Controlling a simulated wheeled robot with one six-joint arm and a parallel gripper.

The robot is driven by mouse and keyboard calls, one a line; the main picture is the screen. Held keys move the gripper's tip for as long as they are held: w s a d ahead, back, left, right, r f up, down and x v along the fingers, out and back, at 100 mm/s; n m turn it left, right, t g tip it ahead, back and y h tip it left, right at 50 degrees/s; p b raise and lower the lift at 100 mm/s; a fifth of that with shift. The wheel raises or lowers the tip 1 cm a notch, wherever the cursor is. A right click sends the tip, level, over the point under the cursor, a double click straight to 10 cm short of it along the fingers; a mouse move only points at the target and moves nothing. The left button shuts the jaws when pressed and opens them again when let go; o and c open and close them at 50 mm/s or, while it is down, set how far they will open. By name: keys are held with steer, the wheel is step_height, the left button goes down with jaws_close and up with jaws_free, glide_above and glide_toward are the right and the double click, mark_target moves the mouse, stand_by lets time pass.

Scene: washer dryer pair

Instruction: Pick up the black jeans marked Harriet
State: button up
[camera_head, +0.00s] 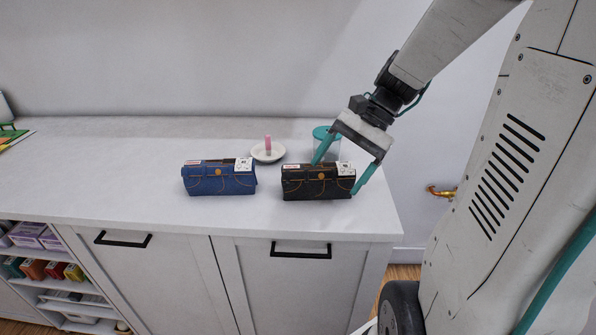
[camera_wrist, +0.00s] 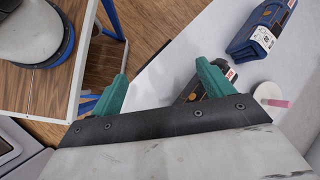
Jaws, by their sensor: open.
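The black jeans (camera_head: 303,184) lie folded into a roll on the white counter, near its right end, with a white label on top; the name on it is too small to read. My gripper (camera_head: 337,176) is open, its teal fingers at the right end of the black jeans in the head view. One finger is behind the roll and one is at its front right. In the wrist view the black jeans (camera_wrist: 190,94) show only in part behind a teal finger. Blue folded jeans (camera_head: 219,180) lie to the left, and also show in the wrist view (camera_wrist: 262,28).
A white dish (camera_head: 258,155) with a pink upright item stands behind, between the two rolls. A teal-lidded container (camera_head: 327,140) stands close behind the black jeans. The counter's front edge and cabinets lie below.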

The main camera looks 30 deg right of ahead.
mark_target(353, 170)
steer(key=w+d+f+m+t+y, duration=0.1)
steer(key=d+m, duration=0.1)
steer(key=d, duration=0.1)
steer(key=w+d+f+m+t+y, duration=0.1)
steer(key=d+f+m, duration=0.1)
steer(key=d, duration=0.2)
steer(key=w+d+f+m+t, duration=0.1)
steer(key=d+f+m, duration=0.1)
steer(key=d+m, duration=0.1)
steer(key=shift+w+d+t+y, duration=0.2)
steer(key=shift+w+t+y, duration=0.15)
steer(key=shift+t+y, duration=0.05)
steer(key=d+f+m+t, duration=0.1)
steer(key=d+f+m+t+y, duration=0.1)
steer(key=f+m, duration=0.1)
steer(key=shift+w+d+f, duration=0.1)
steer(key=shift+w+d, duration=0.05)
steer(key=shift+w, duration=0.25)
steer(key=shift+f+m, duration=0.2)
steer(key=shift+m, duration=0.1)
steer(key=shift+w+f+y, duration=0.15)
steer(key=shift+f+y, duration=0.05)
steer(key=shift+y, duration=0.1)
steer(key=shift+x, duration=1.05)
steer(key=x, duration=0.5)
steer(key=shift+s+a+f, duration=0.2)
steer(key=shift+a+f, duration=0.1)
steer(key=shift+f, duration=0.1)
steer(key=c, duration=1.5)
steer(key=shift+r, duration=0.15)
